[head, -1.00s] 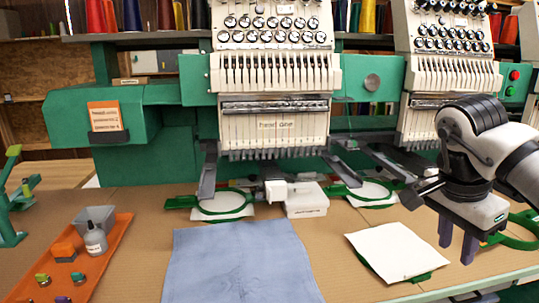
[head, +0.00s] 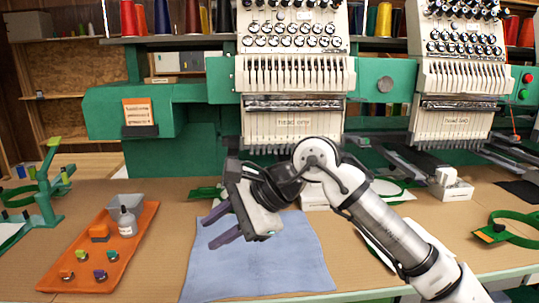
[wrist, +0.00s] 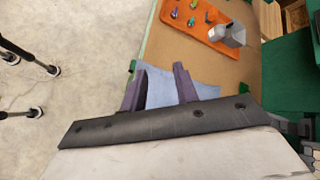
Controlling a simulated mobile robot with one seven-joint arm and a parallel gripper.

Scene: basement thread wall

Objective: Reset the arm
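My gripper (head: 207,232) hangs over the blue cloth (head: 262,262) in the middle of the head view, its purple fingers pointing left. The fingers are spread apart with nothing between them. The wrist view also shows the two separate fingertips of my gripper (wrist: 156,75), with part of the blue cloth (wrist: 205,75) beyond and below them. My bent arm reaches in from the lower right and hides part of the table and a white sheet.
An orange tray (head: 122,257) with a bottle (head: 127,222) and several small items lies at left. A green stand (head: 47,190) is at far left. The embroidery machine (head: 295,80) stands behind. A green hoop (head: 510,237) lies at right. Bare floor (wrist: 60,110) shows beside the table.

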